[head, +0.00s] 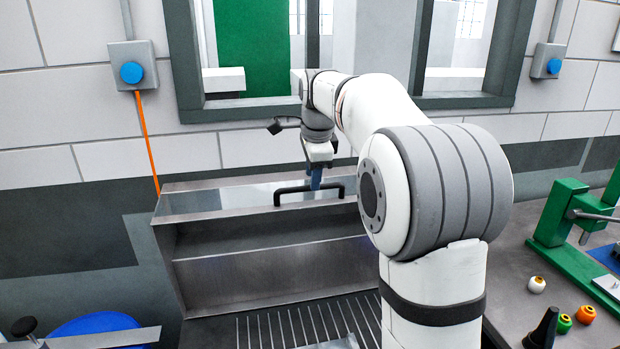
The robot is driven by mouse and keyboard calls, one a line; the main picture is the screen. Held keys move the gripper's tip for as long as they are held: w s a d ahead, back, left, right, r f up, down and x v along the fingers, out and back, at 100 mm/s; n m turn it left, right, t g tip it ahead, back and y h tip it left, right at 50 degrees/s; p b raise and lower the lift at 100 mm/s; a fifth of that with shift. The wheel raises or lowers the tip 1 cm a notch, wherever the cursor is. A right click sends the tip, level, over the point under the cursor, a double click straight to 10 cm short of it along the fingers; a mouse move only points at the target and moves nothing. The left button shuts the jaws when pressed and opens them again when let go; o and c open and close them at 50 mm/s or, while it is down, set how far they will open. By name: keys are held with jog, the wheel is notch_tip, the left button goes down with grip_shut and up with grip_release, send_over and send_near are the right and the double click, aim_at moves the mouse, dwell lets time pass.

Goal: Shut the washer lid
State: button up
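The washer lid (250,262) is a grey metal, box-shaped lid that stands raised at the back of the washer, its hollow side towards me. A black bar handle (292,190) is on its upper part. The slatted washer bed (290,325) lies uncovered below and in front of it. My gripper (316,184) points down at the handle, near its middle. A blue fingertip shows at the bar; I cannot tell whether it touches the bar or whether the fingers are open. My arm hides the right end of the lid and part of the bed.
A bench (515,275) on the right holds a green press (565,235), small coloured spools (564,323) and a black cone-shaped thing (543,328). A blue round thing (95,325) is at the lower left. A wall with windows and an orange cable (147,140) stands close behind the lid.

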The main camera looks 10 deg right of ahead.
jog(key=shift+x, duration=1.15)
jog(key=shift+c, duration=0.2)
grip_shut()
jog(key=shift+a, duration=0.1)
